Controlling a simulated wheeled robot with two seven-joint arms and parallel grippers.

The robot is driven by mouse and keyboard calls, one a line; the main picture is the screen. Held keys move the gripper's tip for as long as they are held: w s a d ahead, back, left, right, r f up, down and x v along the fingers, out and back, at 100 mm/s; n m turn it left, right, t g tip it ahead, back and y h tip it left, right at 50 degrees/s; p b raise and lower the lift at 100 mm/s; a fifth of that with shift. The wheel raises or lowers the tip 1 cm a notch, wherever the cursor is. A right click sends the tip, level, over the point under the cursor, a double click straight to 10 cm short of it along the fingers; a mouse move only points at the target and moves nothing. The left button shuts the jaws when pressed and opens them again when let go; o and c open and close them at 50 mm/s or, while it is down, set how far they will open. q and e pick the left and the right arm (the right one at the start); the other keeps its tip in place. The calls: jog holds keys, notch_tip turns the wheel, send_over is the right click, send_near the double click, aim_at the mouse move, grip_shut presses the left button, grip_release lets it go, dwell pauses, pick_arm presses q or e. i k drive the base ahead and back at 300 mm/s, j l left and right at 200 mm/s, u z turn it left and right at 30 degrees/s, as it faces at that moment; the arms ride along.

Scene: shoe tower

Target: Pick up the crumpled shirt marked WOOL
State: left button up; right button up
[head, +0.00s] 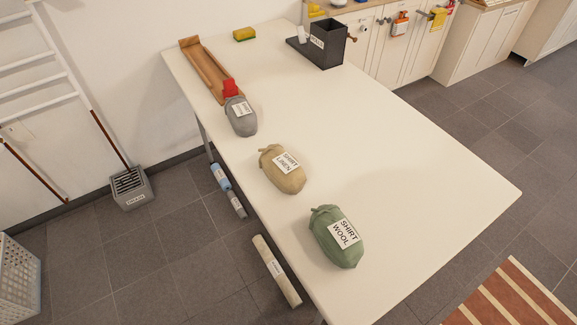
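The crumpled shirt marked WOOL (326,249) is a green bundle with a white label, lying near the left edge of the table's near end. A tan bundle labelled LINEN (293,182) lies farther back along the same edge. A grey labelled bundle (242,124) lies beyond it; its second word is too small to read surely. Neither of my grippers shows in the head view.
The white table (400,175) is clear on its right side. A wooden tray (203,72), a red item (230,88), a sponge (244,34) and a dark box (326,43) stand toward the back. Rolled items (276,271) lie on the floor left of the table.

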aim_at(338, 238)
jog(key=u, duration=0.35)
jog(key=k+j+u, duration=0.25)
jog(key=j+u, duration=0.3)
jog(key=j, duration=0.2)
jog(key=k+j+u, duration=0.1)
jog(key=j+u, duration=0.15)
jog(key=j, duration=0.15)
jog(key=k+j+u, duration=0.15)
jog(key=j, duration=1.8)
jog(key=k+j+u, duration=0.2)
jog(key=j, duration=1.7)
jog(key=i+l+z, duration=0.1)
jog(key=z, duration=0.6)
jog(key=i+l+z, duration=0.35)
jog(key=l, duration=0.15)
jog(key=i+l+z, duration=0.2)
jog(key=l+z, duration=0.2)
jog(key=i+l+z, duration=0.35)
jog(key=i+l, duration=0.3)
jog(key=i, duration=0.15)
jog(key=i+l+z, duration=0.1)
jog(key=i+l, duration=0.15)
jog(key=i, duration=0.15)
jog(key=i+l, duration=0.25)
jog(key=i, duration=0.2)
jog(key=i+l+z, duration=0.1)
jog(key=i+l, duration=0.15)
jog(key=i, duration=0.2)
